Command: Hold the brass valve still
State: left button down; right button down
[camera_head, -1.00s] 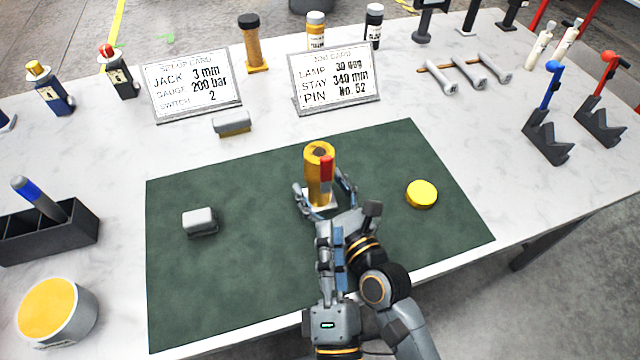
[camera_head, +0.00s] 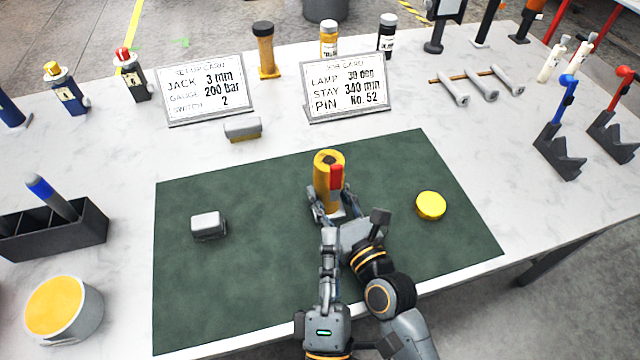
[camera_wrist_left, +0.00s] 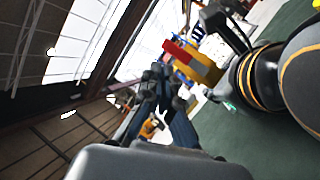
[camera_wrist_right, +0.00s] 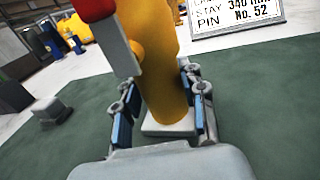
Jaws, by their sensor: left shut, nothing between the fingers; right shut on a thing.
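The brass valve (camera_head: 323,180), a yellow upright cylinder with a dark top hole and a red lever, stands on a pale square base on the green mat (camera_head: 250,265). My right gripper (camera_head: 336,206) is shut on its lower body, one finger on each side; the right wrist view shows the valve (camera_wrist_right: 160,85) upright between the fingers (camera_wrist_right: 160,112). My left gripper (camera_head: 328,235) is shut and empty, just in front of the valve, beside my right wrist. In the left wrist view its closed fingers (camera_wrist_left: 162,85) show below the valve (camera_wrist_left: 195,65).
On the mat lie a grey block (camera_head: 208,225) at left and a yellow disc (camera_head: 430,206) at right. Two cards (camera_head: 205,90) (camera_head: 346,86) stand behind. A dark divided box (camera_head: 55,235) and a yellow-topped tub (camera_head: 65,308) are at left. The mat's left half is mostly clear.

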pick_arm(q)
notch_tip(320, 180, up, 4)
jog(key=a+m+t+h, duration=0.3)
jog(key=m+h, duration=0.4)
jog(key=m, duration=0.3)
jog(key=n+g+h, duration=1.1)
jog(key=n+g, duration=1)
jog(key=n, duration=0.8)
send_near(330, 177)
jog(key=v, duration=0.7)
jog(key=x, duration=1.4)
jog(key=shift+w+f, duration=0.15)
jog(key=shift+d+y, duration=0.1)
jog(key=shift+y, duration=0.2)
